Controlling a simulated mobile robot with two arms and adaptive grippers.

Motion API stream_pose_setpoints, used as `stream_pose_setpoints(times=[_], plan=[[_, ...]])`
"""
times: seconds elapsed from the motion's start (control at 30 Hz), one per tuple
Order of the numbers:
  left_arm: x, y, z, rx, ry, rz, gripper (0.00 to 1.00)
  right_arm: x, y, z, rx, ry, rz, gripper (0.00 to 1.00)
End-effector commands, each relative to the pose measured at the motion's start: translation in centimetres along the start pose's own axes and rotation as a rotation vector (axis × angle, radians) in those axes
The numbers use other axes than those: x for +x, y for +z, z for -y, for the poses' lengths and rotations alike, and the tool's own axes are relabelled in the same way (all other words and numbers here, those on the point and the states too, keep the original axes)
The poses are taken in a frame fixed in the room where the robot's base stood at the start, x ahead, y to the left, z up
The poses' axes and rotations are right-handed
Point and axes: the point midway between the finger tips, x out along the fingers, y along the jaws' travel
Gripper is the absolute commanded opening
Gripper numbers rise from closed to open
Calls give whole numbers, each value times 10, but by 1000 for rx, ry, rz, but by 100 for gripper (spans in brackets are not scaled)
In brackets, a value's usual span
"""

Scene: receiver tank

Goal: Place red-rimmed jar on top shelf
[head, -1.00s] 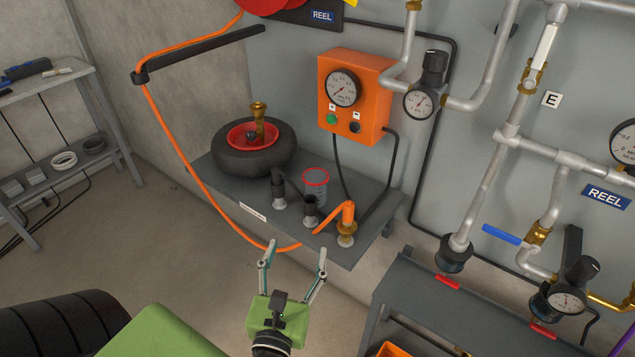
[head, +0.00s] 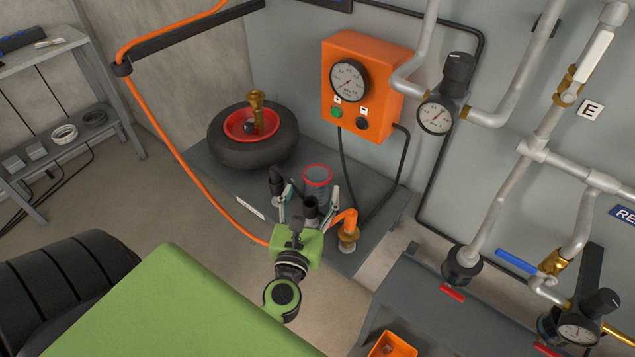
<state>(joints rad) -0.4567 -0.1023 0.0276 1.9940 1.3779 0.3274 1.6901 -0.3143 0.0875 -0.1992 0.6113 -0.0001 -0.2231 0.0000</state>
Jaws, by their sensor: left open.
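The red-rimmed jar (head: 317,178), a grey see-through jar with a red ring at its mouth, stands upright on the grey wall bench (head: 372,238). My left gripper (head: 309,192) is open over the bench, pointing at the jar, with one fingertip to each side in the picture. Dark fittings stand in front of the jar and partly hide it and the fingers. I cannot tell whether the fingers touch the jar. My right gripper is not in view.
Two black-topped fittings (head: 277,182) and an orange hose end on a brass fitting (head: 348,232) stand close to the gripper. A tyre with a red hub (head: 252,140) lies left of the jar. An orange gauge box (head: 365,85) hangs behind. An orange hose crosses the left side.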

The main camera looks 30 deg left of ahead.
Motion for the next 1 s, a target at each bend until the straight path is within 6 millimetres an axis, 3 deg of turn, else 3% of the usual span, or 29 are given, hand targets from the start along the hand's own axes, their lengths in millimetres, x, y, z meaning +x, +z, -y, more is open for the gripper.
stream_pose_setpoints(times=[0.27, 0.5, 0.77, 0.97, 1.0], plan=[[26, 6, 1, 1, -1, 1, 63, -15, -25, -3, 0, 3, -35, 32], [56, 4, 1, 0, -1, 0, 63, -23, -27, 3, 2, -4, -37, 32], [59, 2, 1, 0, -1, -1, 63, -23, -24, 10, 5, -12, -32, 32], [59, 2, 1, 0, -1, -1, 17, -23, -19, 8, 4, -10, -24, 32], [59, 2, 1, 0, -1, -1, 17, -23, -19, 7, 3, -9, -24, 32]])
